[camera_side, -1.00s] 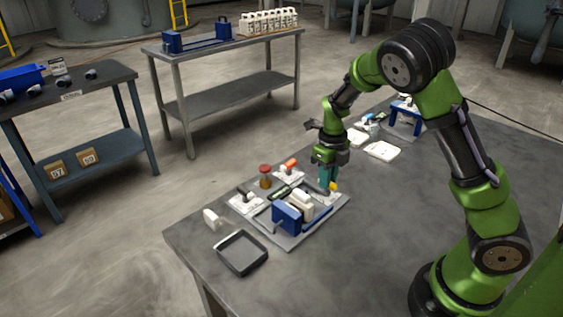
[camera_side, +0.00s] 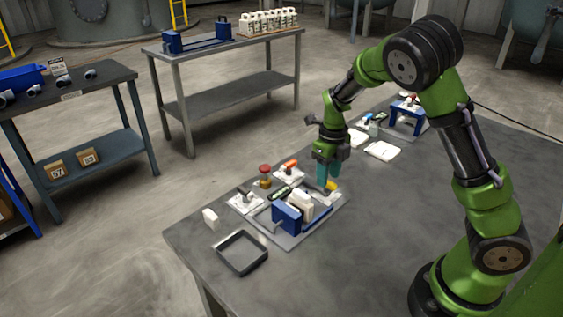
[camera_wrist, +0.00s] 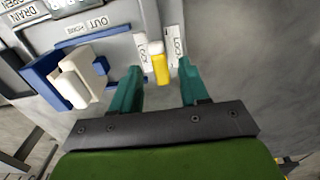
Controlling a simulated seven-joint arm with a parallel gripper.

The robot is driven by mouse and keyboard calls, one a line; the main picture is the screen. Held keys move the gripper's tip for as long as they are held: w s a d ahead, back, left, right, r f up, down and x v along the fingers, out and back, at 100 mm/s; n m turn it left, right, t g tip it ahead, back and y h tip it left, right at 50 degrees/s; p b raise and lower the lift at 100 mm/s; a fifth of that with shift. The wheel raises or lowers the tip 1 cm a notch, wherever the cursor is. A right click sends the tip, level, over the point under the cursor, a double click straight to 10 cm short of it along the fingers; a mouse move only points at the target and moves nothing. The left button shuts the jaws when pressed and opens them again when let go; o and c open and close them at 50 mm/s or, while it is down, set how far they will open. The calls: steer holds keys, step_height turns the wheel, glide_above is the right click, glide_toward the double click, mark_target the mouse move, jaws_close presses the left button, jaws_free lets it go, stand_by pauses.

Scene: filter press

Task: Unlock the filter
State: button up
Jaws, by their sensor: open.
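The filter press unit, with a blue frame and white plates (camera_wrist: 82,76), sits on a grey base plate; in the side view its blue end block (camera_side: 286,218) faces the camera. The yellow lever also shows in the side view (camera_side: 331,186). My gripper (camera_wrist: 160,76) is open, its teal fingers pointing at the lever and spread to either side of it. Whether either finger touches it I cannot tell. My gripper is above the unit's far right corner in the side view (camera_side: 327,177).
Labels OUT (camera_wrist: 86,27), DRAIN and OPEN show beside the unit. A red-topped knob (camera_side: 265,170) and an orange-handled valve (camera_side: 290,166) stand on the plate's far side. A black tray (camera_side: 241,252) and small white block (camera_side: 210,219) lie in front. The table's right is clear.

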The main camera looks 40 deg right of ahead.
step_height(320, 180, up, 16)
steer(key=shift+f, duration=0.25)
steer(key=s+a+r+n+t+y, duration=0.1)
steer(key=s+a+n+t, duration=0.2)
steer(key=n, duration=1.3)
steer(key=s+a+r+n+t+y, duration=0.1)
steer(key=s+a+n+t, duration=0.3)
steer(key=s+a+n, duration=0.4)
steer(key=s+n, duration=0.4)
steer(key=n, duration=0.4)
steer(key=shift+a+r, duration=0.4)
